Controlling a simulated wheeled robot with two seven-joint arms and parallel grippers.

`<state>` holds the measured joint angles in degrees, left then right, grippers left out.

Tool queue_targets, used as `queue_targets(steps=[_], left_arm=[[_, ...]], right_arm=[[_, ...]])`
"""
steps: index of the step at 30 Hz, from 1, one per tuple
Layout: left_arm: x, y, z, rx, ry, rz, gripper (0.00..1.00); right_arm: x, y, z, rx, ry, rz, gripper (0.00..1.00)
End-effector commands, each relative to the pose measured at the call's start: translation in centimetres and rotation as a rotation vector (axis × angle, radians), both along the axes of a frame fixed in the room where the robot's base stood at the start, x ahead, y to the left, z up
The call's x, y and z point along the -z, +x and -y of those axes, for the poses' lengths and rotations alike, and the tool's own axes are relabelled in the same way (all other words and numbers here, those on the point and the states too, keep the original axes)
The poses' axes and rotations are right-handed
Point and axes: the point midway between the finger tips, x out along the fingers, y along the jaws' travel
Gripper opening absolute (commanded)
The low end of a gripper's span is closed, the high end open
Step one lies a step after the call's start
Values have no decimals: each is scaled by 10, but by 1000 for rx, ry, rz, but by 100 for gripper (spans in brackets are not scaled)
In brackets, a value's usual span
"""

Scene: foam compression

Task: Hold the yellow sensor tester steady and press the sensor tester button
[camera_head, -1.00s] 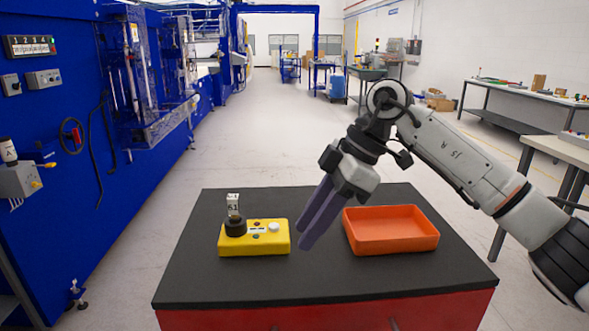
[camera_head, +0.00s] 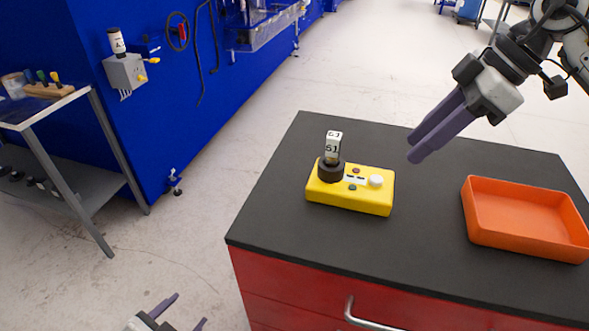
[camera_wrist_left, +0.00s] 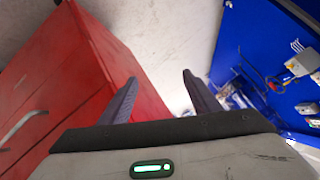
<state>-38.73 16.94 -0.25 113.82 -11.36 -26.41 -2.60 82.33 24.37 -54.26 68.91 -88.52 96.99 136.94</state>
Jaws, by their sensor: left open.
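The yellow sensor tester (camera_head: 348,203) lies on the black tabletop in the head view. A pale block-shaped sensor (camera_head: 333,146) marked G1 stands upright in its black round socket (camera_head: 331,172). A round white button (camera_head: 376,180) is on its right side, with a small red and a small dark button beside it. My left gripper (camera_head: 190,309) is low at the bottom left of the head view, off the table, open and empty. It also shows in the left wrist view (camera_wrist_left: 159,76). My right gripper (camera_head: 411,150) hovers right of the tester, empty, its fingers close together.
An orange tray (camera_head: 528,243) sits right of the tester. The table is a red cabinet (camera_head: 300,295) with a metal handle; its side fills the left of the left wrist view. A blue machine wall (camera_head: 140,130) and a grey bench (camera_head: 60,105) stand left. Floor between is clear.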

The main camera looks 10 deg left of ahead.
Motion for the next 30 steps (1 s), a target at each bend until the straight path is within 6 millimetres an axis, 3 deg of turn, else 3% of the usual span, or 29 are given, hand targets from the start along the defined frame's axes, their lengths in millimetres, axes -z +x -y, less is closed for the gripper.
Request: queue_targets(steps=[3, 9, 12, 15, 18, 22, 26, 30], left_arm=[[-41, 24, -57, 31, 216, 65, 57], [-131, 64, -128, 58, 544, 181, 57], [-184, 87, -147, 52, 664, 254, 57], [-239, 114, -146, 27, 692, 349, 57], [-273, 145, -112, 0, 518, 437, 57], [-288, 174, -44, 19, 195, 467, 57], [-304, 188, 31, 87, -90, 439, 57], [-320, 186, 108, 188, -323, 361, 57]], right_arm=[[0, 0, 0, 0, 0, 0, 31], [0, 0, 0, 0, 0, 0, 31], [0, 0, 0, 0, 0, 0, 31], [0, 0, 0, 0, 0, 0, 31], [0, 0, 0, 0, 0, 0, 31], [0, 0, 0, 0, 0, 0, 31], [0, 0, 0, 0, 0, 0, 31], [0, 0, 0, 0, 0, 0, 31]])
